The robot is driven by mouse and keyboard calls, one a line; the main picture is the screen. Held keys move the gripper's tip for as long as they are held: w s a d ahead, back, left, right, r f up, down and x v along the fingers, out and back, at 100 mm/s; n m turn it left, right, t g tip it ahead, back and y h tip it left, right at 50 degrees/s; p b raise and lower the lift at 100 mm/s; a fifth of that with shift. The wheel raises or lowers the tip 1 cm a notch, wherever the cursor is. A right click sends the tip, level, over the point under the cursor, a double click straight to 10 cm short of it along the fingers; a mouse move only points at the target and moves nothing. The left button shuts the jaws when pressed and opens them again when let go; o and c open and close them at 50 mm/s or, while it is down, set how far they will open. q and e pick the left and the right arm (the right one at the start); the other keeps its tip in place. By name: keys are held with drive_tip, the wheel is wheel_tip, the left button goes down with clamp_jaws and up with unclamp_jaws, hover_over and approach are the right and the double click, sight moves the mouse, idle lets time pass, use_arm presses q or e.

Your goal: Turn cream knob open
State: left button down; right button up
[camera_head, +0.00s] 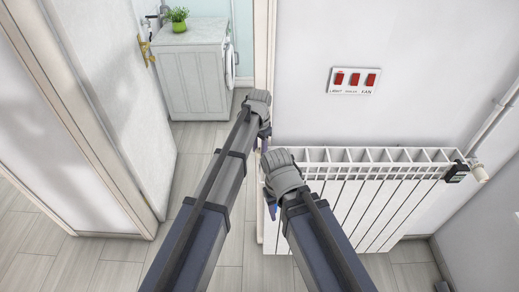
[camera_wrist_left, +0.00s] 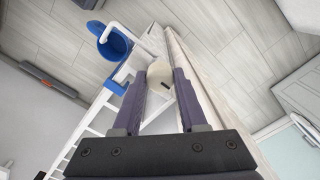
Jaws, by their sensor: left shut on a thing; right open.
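In the left wrist view a cream knob (camera_wrist_left: 155,72) with a small dark mark sits between the two purple fingers of my left gripper (camera_wrist_left: 161,78), which is shut on it. In the head view my left gripper (camera_head: 264,140) is at the left end of the white radiator (camera_head: 375,205), beside the door frame; the knob there is hidden behind the gripper and arm. My right gripper (camera_head: 272,207) is lower, in front of the radiator's left end. It is open, its fingers mostly hidden by its own wrist.
A cream cylinder (camera_head: 480,174) and a black part (camera_head: 457,172) are at the radiator's right end. A red switch panel (camera_head: 354,80) is on the wall. An open door (camera_head: 115,90) and washing machine (camera_head: 195,75) stand left. A blue bucket-like thing (camera_wrist_left: 112,45) is near the radiator.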

use_arm(q)
drive_tip(key=n, duration=0.5)
drive_tip(key=shift+n, duration=2)
drive_tip(key=shift+c, duration=2.2)
unclamp_jaws()
drive_tip(key=shift+r, duration=0.1)
